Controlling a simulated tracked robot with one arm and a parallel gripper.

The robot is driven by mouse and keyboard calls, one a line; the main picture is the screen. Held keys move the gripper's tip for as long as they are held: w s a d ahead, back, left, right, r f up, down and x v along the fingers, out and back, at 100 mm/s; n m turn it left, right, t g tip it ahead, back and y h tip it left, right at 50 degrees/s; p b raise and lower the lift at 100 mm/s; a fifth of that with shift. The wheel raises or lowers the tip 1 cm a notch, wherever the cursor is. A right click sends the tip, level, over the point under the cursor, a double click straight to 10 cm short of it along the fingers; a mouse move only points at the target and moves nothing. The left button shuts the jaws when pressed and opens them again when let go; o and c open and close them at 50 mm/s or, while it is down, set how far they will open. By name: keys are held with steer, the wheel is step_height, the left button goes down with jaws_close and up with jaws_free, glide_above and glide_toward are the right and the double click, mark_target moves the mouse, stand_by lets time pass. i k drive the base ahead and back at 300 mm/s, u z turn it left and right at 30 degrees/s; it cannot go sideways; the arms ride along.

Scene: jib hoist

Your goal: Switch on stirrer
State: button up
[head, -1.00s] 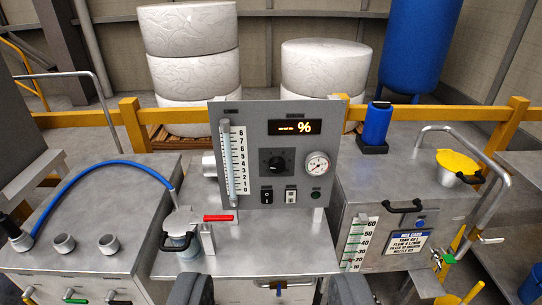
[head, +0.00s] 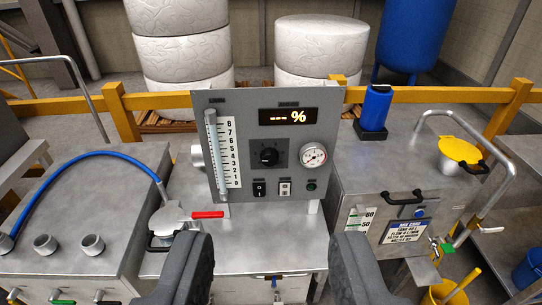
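A grey control panel (head: 222,112) stands upright on the middle metal cabinet. It carries a black rotary knob (head: 268,157), a round gauge (head: 313,155), a lit display (head: 297,117) reading "--- %" and a level scale. Below the knob are a black rocker switch (head: 259,189), a lighter switch (head: 285,188) and a dark green round button or lamp (head: 311,186). Their labels are too small to read, so I cannot tell which one belongs to the stirrer. My gripper (head: 268,245) is open and empty, its two dark fingers apart in front of and below the panel.
A red-handled valve (head: 207,214) and lidded port sit on the cabinet left of the panel. A blue hose (head: 90,160) arcs over the left cabinet. The right tank has a yellow funnel (head: 459,149) and a blue bottle (head: 375,107). A yellow rail (head: 440,96) runs behind.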

mark_target(283, 187)
steer(key=k, duration=0.65)
steer(key=z, duration=0.6)
steer(key=i, duration=1)
steer(key=z, duration=0.35)
